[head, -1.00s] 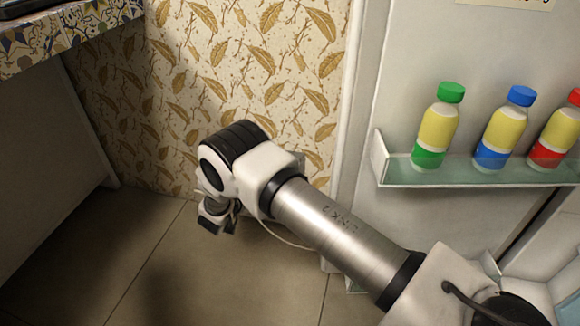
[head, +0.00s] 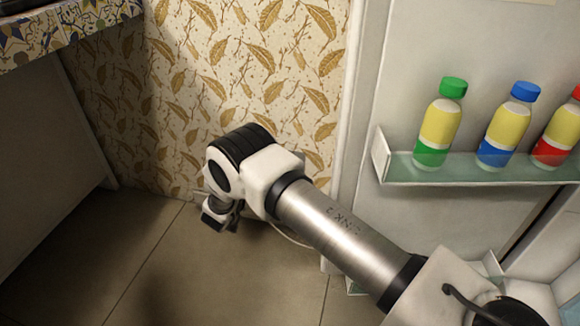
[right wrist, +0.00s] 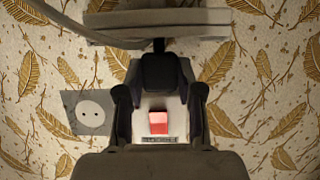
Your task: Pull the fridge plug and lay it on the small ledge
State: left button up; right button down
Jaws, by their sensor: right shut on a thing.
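My right gripper (head: 218,216) hangs low in front of the patterned wall in the head view, mostly hidden by its own wrist. In the right wrist view, its two fingers (right wrist: 160,97) are shut on a dark block, which looks like the plug (right wrist: 160,72). A dark cord stub leaves the block's top edge. Whether the plug sits in a socket or is free cannot be told. Behind the fingers is a white plate with a red square (right wrist: 158,122). A grey shelf-like shape, perhaps the small ledge (right wrist: 165,18), crosses the top. My left gripper is not in view.
A pale cable (head: 288,238) runs by the wrist. The fridge door (head: 400,225) stands right, with a glass shelf (head: 480,172) of bottles. A tiled counter (head: 60,35) is upper left.

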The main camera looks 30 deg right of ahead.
jog(key=shift+s+f, duration=0.15)
jog(key=shift+f, duration=0.35)
jog(key=c, duration=0.7)
grip_release()
jog(key=shift+f, duration=0.15)
jog(key=shift+o, duration=0.2)
jog(key=shift+r, duration=0.2)
